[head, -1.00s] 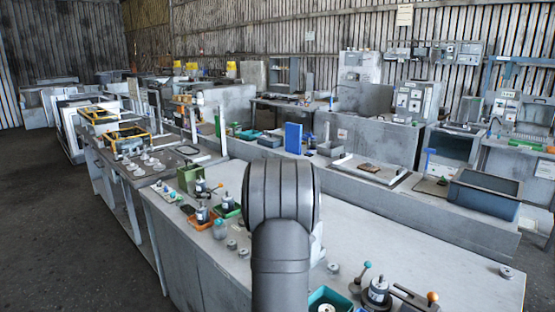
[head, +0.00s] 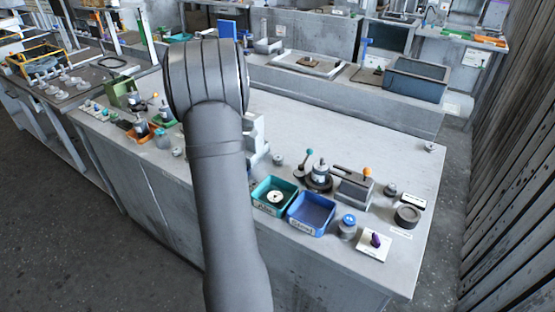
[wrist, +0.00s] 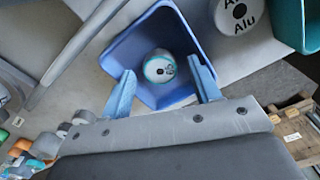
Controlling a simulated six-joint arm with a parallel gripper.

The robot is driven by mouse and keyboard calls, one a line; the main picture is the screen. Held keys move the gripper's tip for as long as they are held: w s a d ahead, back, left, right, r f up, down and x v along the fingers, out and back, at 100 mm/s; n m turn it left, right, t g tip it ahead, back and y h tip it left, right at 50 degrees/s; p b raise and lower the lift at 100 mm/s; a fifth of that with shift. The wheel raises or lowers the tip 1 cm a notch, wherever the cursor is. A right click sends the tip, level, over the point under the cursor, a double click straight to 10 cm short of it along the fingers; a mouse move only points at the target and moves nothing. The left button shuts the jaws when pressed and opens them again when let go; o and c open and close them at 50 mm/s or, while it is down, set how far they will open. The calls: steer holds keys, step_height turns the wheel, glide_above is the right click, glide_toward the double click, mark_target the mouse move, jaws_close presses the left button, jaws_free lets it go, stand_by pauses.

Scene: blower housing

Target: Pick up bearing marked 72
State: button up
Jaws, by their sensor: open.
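In the wrist view, a round pale part with a teal ring and a dark centre (wrist: 159,67) sits inside a blue bin (wrist: 122,47). It has small dark marks on its face that I cannot read, so I cannot tell whether it is the bearing marked 72. My gripper (wrist: 162,72) is open, its two blue fingers apart on either side of this part in the picture. Nothing is between the fingers in their grip. How far the fingertips are from the part is unclear. In the head view my arm hides the gripper.
In the head view, a teal bin (head: 262,205) and an empty-looking blue bin (head: 312,212) stand on the bench, near a black ring (head: 407,215). The bench's right part is mostly clear (head: 400,165).

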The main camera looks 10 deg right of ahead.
steer(key=shift+o, duration=0.4)
steer(key=shift+s+a+r, duration=0.1)
steer(key=shift+s+r, duration=0.1)
steer(key=shift+r, duration=0.1)
steer(key=s+d+r+m+t+h, duration=0.1)
steer(key=d+r+m, duration=0.55)
steer(key=m, duration=0.35)
steer(key=d+r+m+t, duration=0.1)
steer(key=d+r+m, duration=0.4)
steer(key=r+m, duration=0.4)
steer(key=m+t, duration=0.1)
steer(key=m, duration=0.5)
glide_above(278, 157)
steer(key=s, duration=0.2)
steer(key=f, duration=1.1)
steer(key=shift+w+a+f, duration=0.15)
steer(key=shift+w+f, duration=0.05)
steer(key=shift+f, duration=0.2)
steer(key=shift+s+a+x, duration=0.1)
steer(key=shift+x, duration=1.3)
steer(key=shift+s+a+x, duration=0.1)
steer(key=shift+a+x, duration=0.05)
steer(key=shift+x, duration=1.25)
steer(key=shift+d, duration=0.1)
steer(key=c, duration=1.1)
